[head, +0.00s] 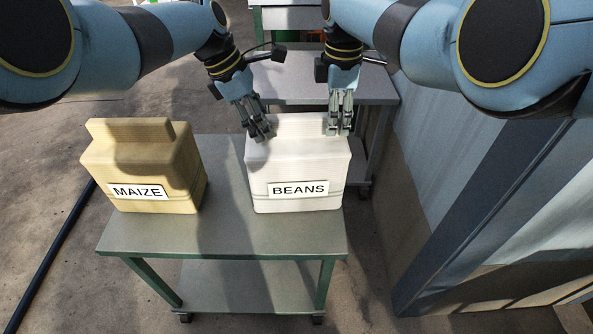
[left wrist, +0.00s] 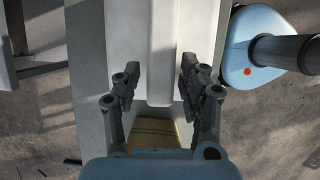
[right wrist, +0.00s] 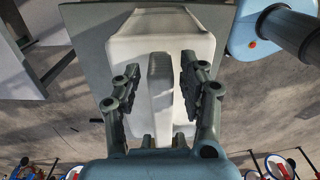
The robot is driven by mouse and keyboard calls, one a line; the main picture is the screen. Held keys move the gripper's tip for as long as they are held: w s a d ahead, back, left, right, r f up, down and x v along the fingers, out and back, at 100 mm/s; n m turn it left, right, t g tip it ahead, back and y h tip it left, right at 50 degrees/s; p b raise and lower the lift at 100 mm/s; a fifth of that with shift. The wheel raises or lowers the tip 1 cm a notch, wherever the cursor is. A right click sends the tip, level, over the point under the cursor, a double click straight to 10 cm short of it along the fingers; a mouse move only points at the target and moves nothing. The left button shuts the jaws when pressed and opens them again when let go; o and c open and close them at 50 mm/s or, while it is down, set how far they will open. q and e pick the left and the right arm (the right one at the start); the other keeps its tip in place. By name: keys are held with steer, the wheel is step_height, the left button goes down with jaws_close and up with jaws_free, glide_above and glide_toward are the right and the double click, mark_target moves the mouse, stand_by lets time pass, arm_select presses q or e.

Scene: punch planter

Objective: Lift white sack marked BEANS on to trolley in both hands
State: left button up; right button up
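The white sack marked BEANS (head: 298,165) stands upright on a grey-topped wheeled table (head: 220,238), its label facing me. A raised ridge runs along its top. My left gripper (head: 262,134) is at the sack's top left and my right gripper (head: 338,130) at its top right, both pointing down. In the left wrist view the sack's ridge (left wrist: 164,60) lies between the open fingers, with a gap beside it. In the right wrist view the ridge (right wrist: 160,85) also lies between open fingers, apart from them. Which wheeled piece is the trolley I cannot tell.
A tan sack marked MAIZE (head: 145,165) stands left of the white sack on the same table. A second grey wheeled table (head: 300,88) stands close behind. A blue-grey wall panel (head: 440,170) rises at the right. Open floor (head: 50,150) lies to the left.

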arm_select(q)
jaws_close()
arm_select(e)
jaws_close()
